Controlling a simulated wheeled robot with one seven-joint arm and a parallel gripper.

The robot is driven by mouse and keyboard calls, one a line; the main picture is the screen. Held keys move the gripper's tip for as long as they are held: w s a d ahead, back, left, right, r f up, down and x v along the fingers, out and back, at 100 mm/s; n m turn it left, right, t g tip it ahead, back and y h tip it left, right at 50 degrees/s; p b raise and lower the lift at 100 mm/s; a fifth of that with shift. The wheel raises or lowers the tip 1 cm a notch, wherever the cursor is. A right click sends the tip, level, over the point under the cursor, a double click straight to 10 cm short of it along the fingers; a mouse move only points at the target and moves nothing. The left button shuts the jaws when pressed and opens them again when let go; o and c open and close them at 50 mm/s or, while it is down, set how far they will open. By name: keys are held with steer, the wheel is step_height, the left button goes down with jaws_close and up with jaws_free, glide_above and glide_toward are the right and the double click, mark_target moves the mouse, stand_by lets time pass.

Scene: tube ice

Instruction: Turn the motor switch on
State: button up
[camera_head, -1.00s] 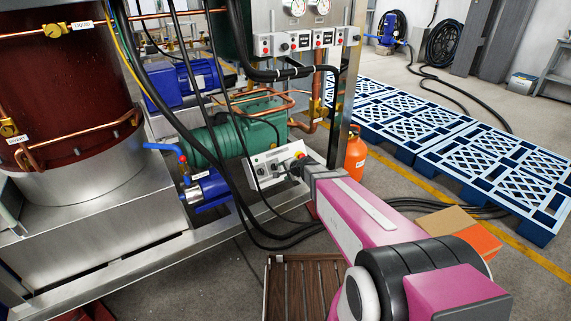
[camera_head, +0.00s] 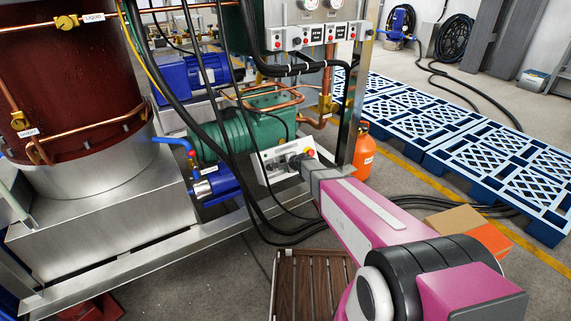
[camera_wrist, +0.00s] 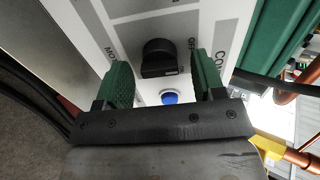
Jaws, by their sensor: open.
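The white control box (camera_head: 272,171) stands low on the machine frame in the head view, in front of the green compressor. My gripper (camera_wrist: 164,70) is at its face. In the wrist view, a black rotary knob (camera_wrist: 158,55) sits on the white panel with "OFF" printed beside it and a partly hidden label starting "MO" to its left. My gripper is open, its green fingers on either side of the knob with gaps showing. I cannot tell whether the fingertips reach the knob's depth. A blue button (camera_wrist: 170,97) shows between the fingers. The arm hides part of the box in the head view.
Black cables hang in front of the box and frame. The green compressor (camera_head: 230,135), a blue motor (camera_head: 213,187) and an orange cylinder (camera_head: 364,152) are close by. A wooden slatted pallet (camera_head: 312,285) lies on the floor below. Blue pallets (camera_head: 480,150) lie at right.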

steer(key=shift+w+a+f, duration=0.2)
steer(key=shift+w+a, duration=0.05)
steer(key=shift+w, duration=0.1)
steer(key=c, duration=0.9)
steer(key=shift+c, duration=0.2)
steer(key=shift+m, duration=0.3)
steer(key=m, duration=0.5)
steer(key=shift+s, duration=0.1)
steer(key=m, duration=0.6)
steer(key=shift+f, duration=0.1)
steer(key=shift+m, duration=0.3)
